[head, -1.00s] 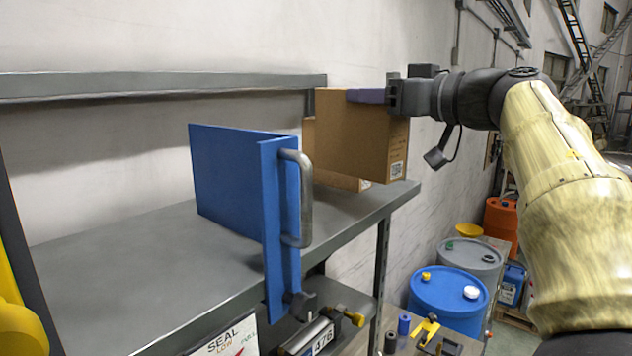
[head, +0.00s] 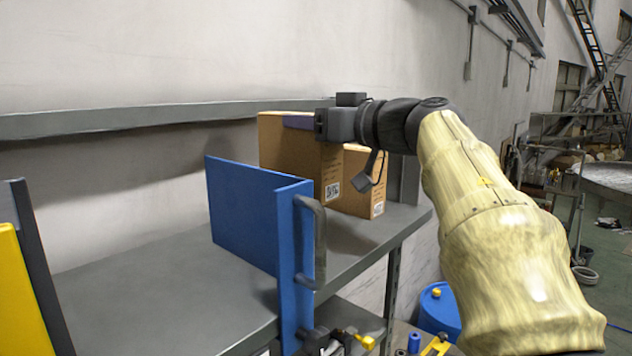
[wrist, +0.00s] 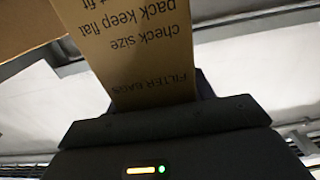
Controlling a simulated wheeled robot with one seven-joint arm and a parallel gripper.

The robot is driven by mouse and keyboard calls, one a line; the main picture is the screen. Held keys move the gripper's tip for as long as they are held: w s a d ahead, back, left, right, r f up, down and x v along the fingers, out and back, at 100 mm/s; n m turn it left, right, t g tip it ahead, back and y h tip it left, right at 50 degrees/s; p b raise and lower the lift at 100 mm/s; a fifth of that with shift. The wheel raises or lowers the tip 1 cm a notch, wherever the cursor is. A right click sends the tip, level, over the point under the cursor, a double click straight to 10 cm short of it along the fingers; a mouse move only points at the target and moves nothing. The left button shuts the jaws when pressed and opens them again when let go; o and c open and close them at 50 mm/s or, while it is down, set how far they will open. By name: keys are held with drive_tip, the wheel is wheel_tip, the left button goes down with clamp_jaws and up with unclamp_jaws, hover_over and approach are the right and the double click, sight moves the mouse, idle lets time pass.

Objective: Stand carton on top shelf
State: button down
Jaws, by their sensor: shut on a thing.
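My gripper (head: 300,121) is shut on the upper part of a brown cardboard carton (head: 292,158). In the wrist view the held carton (wrist: 135,60) shows printed words such as "FILTER BAGS". The carton looks upright above the grey shelf (head: 150,280), behind the blue panel (head: 240,210). That panel hides its lower part, so I cannot tell whether it touches the shelf. A second brown carton (head: 362,182) stands on the shelf, just right of and partly behind the held one. A higher grey shelf (head: 120,120) runs along the wall.
The blue panel has a grey handle (head: 312,240) at its front edge. A yellow and dark upright (head: 25,290) stands at the left. The shelf surface left of the panel is bare. A blue drum (head: 438,310) stands on the right, below shelf level.

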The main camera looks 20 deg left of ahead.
sight(313, 163)
drive_tip(key=shift+f, duration=1.5)
drive_tip(key=shift+f, duration=2.2)
drive_tip(key=c, duration=0.6)
unclamp_jaws()
